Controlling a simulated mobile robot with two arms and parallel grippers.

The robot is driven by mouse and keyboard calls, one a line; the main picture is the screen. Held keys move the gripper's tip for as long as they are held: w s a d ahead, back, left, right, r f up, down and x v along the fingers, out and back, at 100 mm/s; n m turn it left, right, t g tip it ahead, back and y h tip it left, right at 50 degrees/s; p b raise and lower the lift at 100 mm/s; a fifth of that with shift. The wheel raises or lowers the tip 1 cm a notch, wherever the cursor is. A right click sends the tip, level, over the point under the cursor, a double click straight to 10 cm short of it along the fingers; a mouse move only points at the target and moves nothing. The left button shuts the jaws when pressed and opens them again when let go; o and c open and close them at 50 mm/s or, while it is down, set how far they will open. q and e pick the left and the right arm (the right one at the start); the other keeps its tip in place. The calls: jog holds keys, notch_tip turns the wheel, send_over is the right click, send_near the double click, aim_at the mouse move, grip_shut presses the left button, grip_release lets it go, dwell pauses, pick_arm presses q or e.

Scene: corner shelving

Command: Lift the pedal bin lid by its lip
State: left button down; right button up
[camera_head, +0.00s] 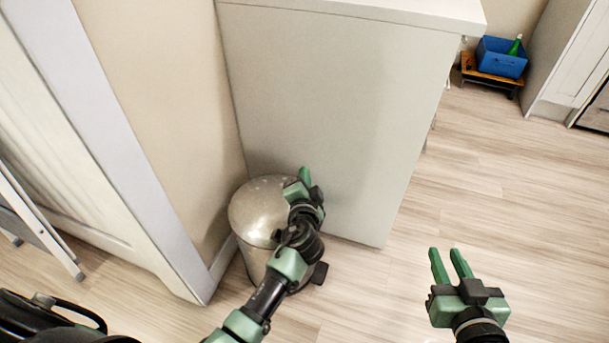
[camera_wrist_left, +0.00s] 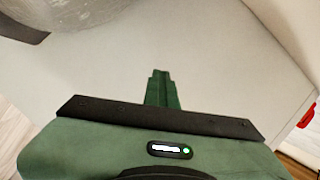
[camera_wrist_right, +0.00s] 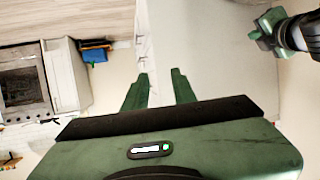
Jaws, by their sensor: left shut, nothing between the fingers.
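The pedal bin (camera_head: 257,262) is a round metal bin standing on the floor in the corner between the wall and a white cabinet. Its domed silver lid (camera_head: 256,207) looks closed, and its right edge is hidden behind my left gripper. A part of the bin also shows at the top left of the left wrist view (camera_wrist_left: 75,12). My left gripper (camera_head: 304,176) is shut and empty, at the lid's right side; I cannot tell whether it touches the lip. My right gripper (camera_head: 450,252) is open and empty above the floor at the right.
The white cabinet side (camera_head: 330,110) rises right behind the bin. The wall (camera_head: 150,110) closes in on its left. A blue crate (camera_head: 501,58) with a green bottle (camera_head: 514,46) sits on a low wooden stand far right. The wooden floor (camera_head: 480,190) at the right is clear.

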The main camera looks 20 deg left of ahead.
pick_arm(q)
jog(key=c, duration=1.6)
grip_release()
jog(key=shift+s, duration=0.1)
